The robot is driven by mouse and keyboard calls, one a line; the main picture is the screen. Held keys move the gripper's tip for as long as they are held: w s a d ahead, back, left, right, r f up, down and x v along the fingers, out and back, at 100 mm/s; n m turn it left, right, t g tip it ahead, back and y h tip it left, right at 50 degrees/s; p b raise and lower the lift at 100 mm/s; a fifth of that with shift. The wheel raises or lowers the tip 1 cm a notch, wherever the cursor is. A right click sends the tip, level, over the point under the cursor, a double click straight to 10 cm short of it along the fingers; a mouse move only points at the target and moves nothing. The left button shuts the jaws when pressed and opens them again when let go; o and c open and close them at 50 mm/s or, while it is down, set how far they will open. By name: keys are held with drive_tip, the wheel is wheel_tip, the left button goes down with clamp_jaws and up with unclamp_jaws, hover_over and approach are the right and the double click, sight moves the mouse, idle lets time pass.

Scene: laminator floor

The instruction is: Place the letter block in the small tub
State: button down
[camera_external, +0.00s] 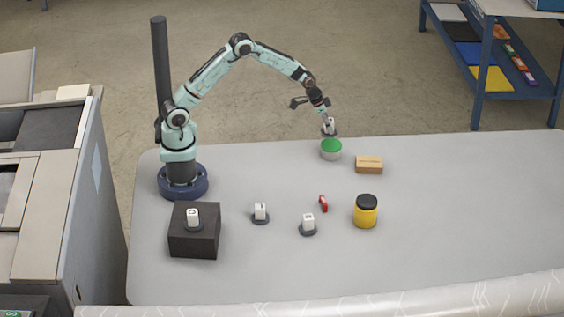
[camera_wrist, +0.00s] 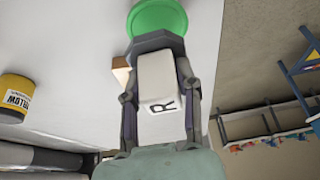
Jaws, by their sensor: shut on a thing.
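My gripper (camera_external: 328,120) is shut on a white letter block (camera_wrist: 158,80) marked "R" with a dark, faceted base. The wrist view shows the block between both fingers. The block and base are above a small round container (camera_external: 331,150) with a pale side and a green top, near the back edge of the table. Its green top also shows beyond the base in the wrist view (camera_wrist: 158,14). I cannot tell whether the green is a lid or an inside, or whether the base touches it.
Similar white blocks on dark bases stand on the black box (camera_external: 194,242), at centre left (camera_external: 260,211) and at the front (camera_external: 308,221). A red object (camera_external: 323,203), a yellow jar (camera_external: 366,213) and a wooden block (camera_external: 369,164) are nearby. The table's right side is clear.

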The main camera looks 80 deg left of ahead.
sight(331, 144)
drive_tip(key=shift+w+a+f, duration=0.1)
drive_tip(key=shift+w+f, duration=0.55)
drive_tip(key=shift+f, duration=1.5)
drive_tip(key=shift+f, duration=0.15)
drive_tip(key=c, duration=0.8)
unclamp_jaws()
